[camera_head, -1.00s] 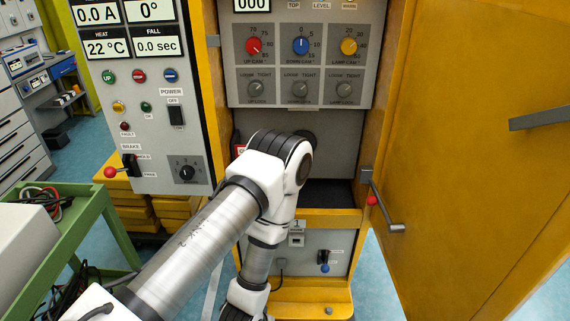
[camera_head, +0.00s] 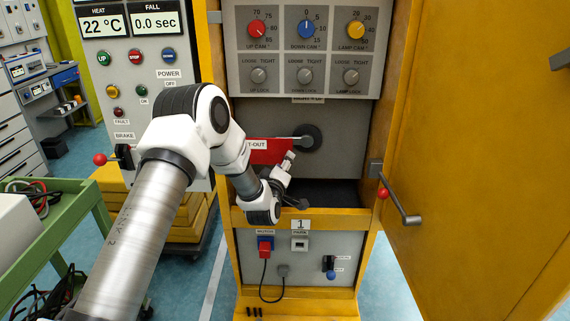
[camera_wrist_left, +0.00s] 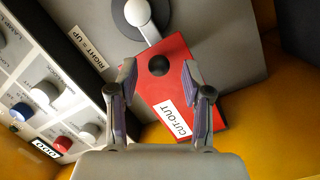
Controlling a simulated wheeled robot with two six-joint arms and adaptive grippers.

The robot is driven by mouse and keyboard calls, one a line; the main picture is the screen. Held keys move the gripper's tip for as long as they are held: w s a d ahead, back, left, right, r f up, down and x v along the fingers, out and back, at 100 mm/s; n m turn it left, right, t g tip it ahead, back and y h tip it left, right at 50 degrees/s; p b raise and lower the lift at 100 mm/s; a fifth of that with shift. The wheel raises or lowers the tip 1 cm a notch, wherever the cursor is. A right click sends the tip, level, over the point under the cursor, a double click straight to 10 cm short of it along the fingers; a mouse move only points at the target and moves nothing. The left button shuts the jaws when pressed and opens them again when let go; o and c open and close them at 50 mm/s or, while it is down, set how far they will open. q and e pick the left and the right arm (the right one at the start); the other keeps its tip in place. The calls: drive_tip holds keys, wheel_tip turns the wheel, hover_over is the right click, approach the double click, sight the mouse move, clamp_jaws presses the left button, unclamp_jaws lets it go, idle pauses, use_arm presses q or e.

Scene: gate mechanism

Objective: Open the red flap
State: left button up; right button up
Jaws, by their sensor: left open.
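The red flap (camera_head: 268,150) with a white "CUT-OUT" label sits in the grey recess of the yellow cabinet, partly hidden by my left arm in the head view. In the left wrist view the red flap (camera_wrist_left: 179,74) has a black round knob (camera_wrist_left: 158,66), and a metal bar (camera_wrist_left: 142,20) from a dark round hub meets its edge. My left gripper (camera_head: 292,182) is in front of the recess. In the wrist view the left gripper (camera_wrist_left: 158,70) is open, with its fingers on either side of the knob. Contact cannot be told. My right gripper is out of view.
The yellow cabinet door (camera_head: 480,130) stands open at the right, with a handle (camera_head: 400,206). A knob panel (camera_head: 304,50) is above the recess. A control box (camera_head: 160,70) and green cart (camera_head: 60,235) stand at the left.

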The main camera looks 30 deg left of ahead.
use_arm(q)
drive_tip(key=shift+w+a, duration=0.2)
drive_tip(key=shift+w, duration=0.5)
clamp_jaws()
drive_tip(key=shift+s, duration=0.1)
